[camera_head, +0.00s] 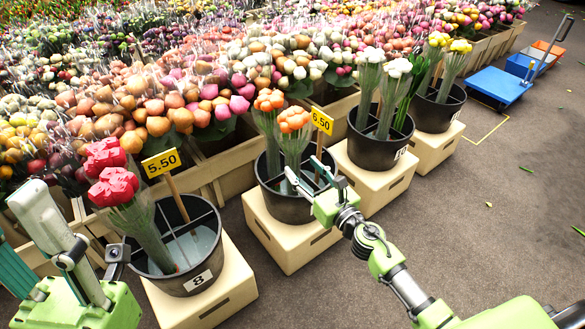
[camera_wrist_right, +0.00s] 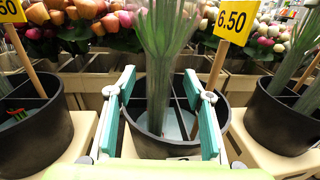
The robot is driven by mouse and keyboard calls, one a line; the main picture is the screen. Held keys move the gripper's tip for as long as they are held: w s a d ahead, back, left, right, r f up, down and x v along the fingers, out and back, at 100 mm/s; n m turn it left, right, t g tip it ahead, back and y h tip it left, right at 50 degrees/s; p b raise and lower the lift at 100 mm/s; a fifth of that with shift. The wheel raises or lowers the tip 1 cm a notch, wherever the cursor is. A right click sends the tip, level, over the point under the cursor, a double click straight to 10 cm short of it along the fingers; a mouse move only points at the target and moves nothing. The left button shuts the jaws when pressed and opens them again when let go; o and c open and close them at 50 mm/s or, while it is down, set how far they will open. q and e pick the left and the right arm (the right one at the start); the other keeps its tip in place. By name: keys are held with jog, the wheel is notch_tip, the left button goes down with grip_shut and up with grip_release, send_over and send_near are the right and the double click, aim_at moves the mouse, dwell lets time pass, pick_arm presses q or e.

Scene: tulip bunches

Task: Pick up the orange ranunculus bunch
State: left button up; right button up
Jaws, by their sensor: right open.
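Two orange ranunculus bunches stand in the middle black bucket (camera_head: 288,208), the front one (camera_head: 294,121) nearer me and the other (camera_head: 268,100) behind it. My right gripper (camera_head: 312,172) is open at the front bunch, over the bucket's near rim. In the right wrist view, green stems (camera_wrist_right: 161,70) in a clear sleeve rise between the two teal fingers (camera_wrist_right: 158,88), with a gap on each side; the flower heads are out of that view.
A yellow 6.50 sign (camera_head: 322,121) on a wooden stick stands just right of the bunch. A bucket of red flowers (camera_head: 180,262) with a 5.50 sign (camera_head: 161,163) is to the left. White bunches (camera_head: 398,68) stand right. The grey floor (camera_head: 480,230) is mostly clear.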

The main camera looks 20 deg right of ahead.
aim_at(297, 161)
jog(key=shift+b+x, duration=0.45)
jog(key=shift+x, duration=2.75)
jog(key=shift+d+f, duration=0.15)
grip_shut()
